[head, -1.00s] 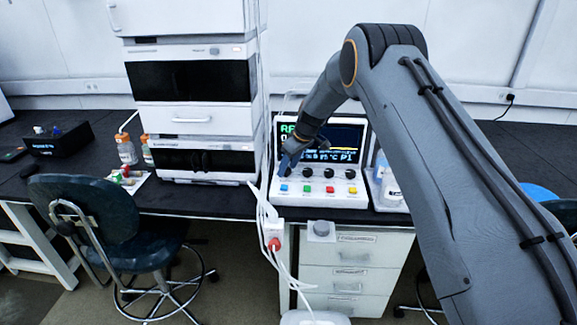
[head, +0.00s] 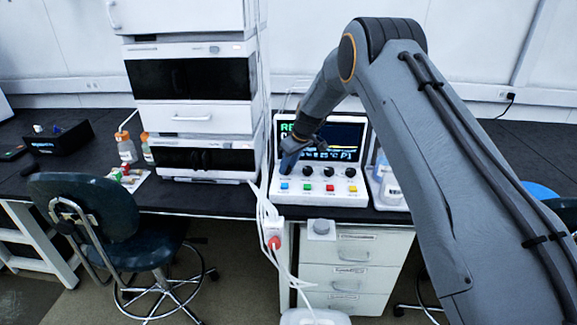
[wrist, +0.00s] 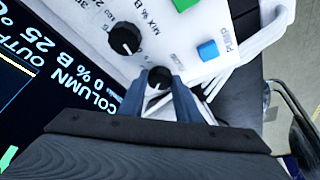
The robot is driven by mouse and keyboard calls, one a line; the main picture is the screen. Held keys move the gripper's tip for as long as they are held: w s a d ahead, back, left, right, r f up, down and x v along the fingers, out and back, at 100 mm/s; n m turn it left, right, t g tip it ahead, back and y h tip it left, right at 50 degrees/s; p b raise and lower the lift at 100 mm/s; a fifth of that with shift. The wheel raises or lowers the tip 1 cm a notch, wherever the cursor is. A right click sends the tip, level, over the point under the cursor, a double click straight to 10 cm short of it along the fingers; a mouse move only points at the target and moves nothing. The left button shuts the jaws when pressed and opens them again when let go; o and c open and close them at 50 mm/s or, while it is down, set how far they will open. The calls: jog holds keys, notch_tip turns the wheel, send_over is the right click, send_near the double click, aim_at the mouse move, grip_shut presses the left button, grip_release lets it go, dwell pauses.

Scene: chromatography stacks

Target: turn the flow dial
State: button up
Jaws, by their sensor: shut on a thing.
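The control box (head: 350,198) stands on the black bench, with a row of black dials above a row of coloured buttons. In the wrist view, my gripper (wrist: 161,87) has its two blue fingers on either side of a black dial (wrist: 158,74) near the blue PUMP button (wrist: 208,50). The fingers are shut on this dial, the leftmost in the head view, where my gripper (head: 289,162) covers it. Its label is hidden. A neighbouring dial (wrist: 125,38) with a white pointer mark is labelled MIX % B.
The box's screen (head: 340,138) rises behind the dials, close to my gripper. The white instrument stack (head: 200,120) stands just left. White cables (head: 265,205) hang over the bench edge. A tray with bottles (head: 388,190) is at the right.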

jog(key=m+h, duration=0.1)
jog(key=m, duration=0.2)
jog(key=shift+s+a+t, duration=0.15)
jog(key=shift+t, duration=0.25)
jog(key=m, duration=0.2)
jog(key=m+h+b, duration=0.1)
jog(key=shift+a+m, duration=0.2)
jog(key=shift+m, duration=0.2)
jog(key=m+h+b, duration=0.1)
jog(key=m, duration=0.1)
jog(key=m+h+b, duration=0.1)
jog(key=m+b, duration=0.1)
jog(key=shift+a+f+t+b, duration=0.15)
jog(key=shift+a+t+b, duration=0.05)
jog(key=shift+t+b, duration=0.1)
jog(key=shift+a+m+h+b, duration=0.15)
jog(key=shift+m+h+b, duration=0.55)
jog(key=shift+m+b, duration=1.05)
jog(key=shift+m, duration=0.25)
jog(key=o, duration=1.1)
jog(key=shift+c, duration=0.2)
jog(key=shift+r, duration=0.2)
